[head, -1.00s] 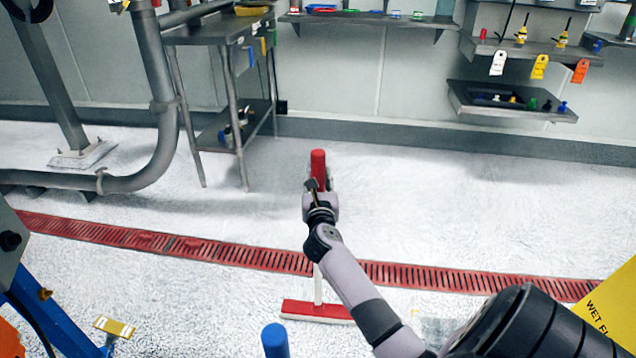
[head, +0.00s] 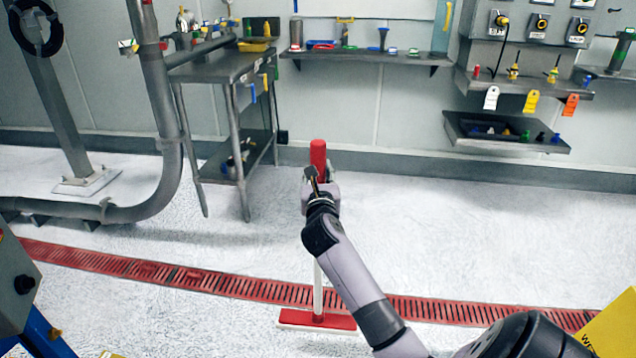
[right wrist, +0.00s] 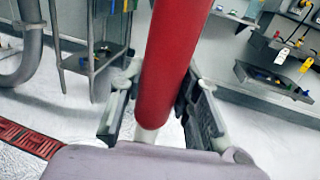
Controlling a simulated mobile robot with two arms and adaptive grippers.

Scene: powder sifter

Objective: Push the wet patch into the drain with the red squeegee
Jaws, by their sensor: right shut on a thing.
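My right gripper (head: 318,190) is shut on the red handle (head: 318,155) of the squeegee and holds it upright. In the right wrist view the fingers (right wrist: 160,112) sit either side of the thick red grip (right wrist: 172,62). A pale pole (head: 318,286) runs down to the red squeegee head (head: 316,320), which is at the floor on the near side of the drain, close to its edge. The drain (head: 240,288) is a long red slotted grate crossing the floor. The wet patch cannot be made out on the speckled white floor. My left gripper is out of view.
A yellow sign (head: 612,325) stands at the lower right. A steel table (head: 215,68) and a large grey pipe (head: 165,120) stand at the left back. A wall shelf (head: 370,57) holds small items.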

